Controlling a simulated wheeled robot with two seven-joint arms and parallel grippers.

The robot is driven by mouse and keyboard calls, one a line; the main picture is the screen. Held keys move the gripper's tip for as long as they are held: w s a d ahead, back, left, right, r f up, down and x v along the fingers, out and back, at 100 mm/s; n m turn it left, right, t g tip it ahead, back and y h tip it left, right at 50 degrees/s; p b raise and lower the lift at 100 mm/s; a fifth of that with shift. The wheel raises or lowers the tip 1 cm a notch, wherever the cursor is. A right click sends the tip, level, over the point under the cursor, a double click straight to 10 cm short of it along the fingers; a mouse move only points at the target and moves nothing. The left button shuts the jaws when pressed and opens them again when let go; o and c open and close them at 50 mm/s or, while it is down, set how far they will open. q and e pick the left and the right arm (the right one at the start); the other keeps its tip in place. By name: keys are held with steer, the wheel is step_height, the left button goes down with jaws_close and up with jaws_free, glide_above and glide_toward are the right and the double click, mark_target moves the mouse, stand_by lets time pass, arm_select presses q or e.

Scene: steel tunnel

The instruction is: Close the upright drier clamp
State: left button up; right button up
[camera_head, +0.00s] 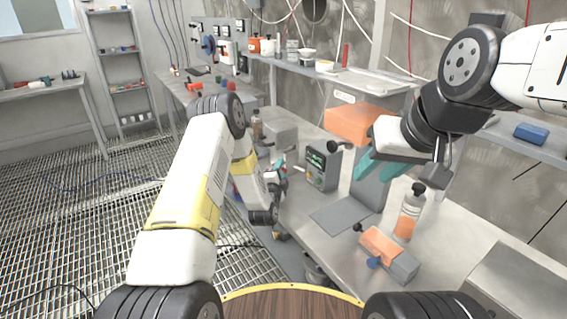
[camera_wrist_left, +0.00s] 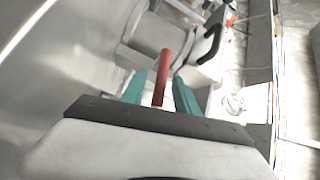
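My left gripper (camera_head: 277,178) is low beside the bench's left edge, partly hidden by its own arm. In the left wrist view its two teal fingers (camera_wrist_left: 160,92) are apart, with a red rod-like handle (camera_wrist_left: 162,75) between them; gaps show on both sides. Behind the rod is a pale grey device (camera_wrist_left: 150,38) with a black curved handle (camera_wrist_left: 212,44); I cannot tell surely whether this is the drier clamp. My right gripper (camera_head: 388,163) has its teal fingers apart, in front of a grey upright plate (camera_head: 370,190) below an orange block (camera_head: 358,123).
A grey box (camera_head: 280,131) stands further back. A shelf (camera_head: 340,80) with pots runs along the wall. Grating floor is at left.

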arm_select(q)
jaws_close()
stand_by(1.4)
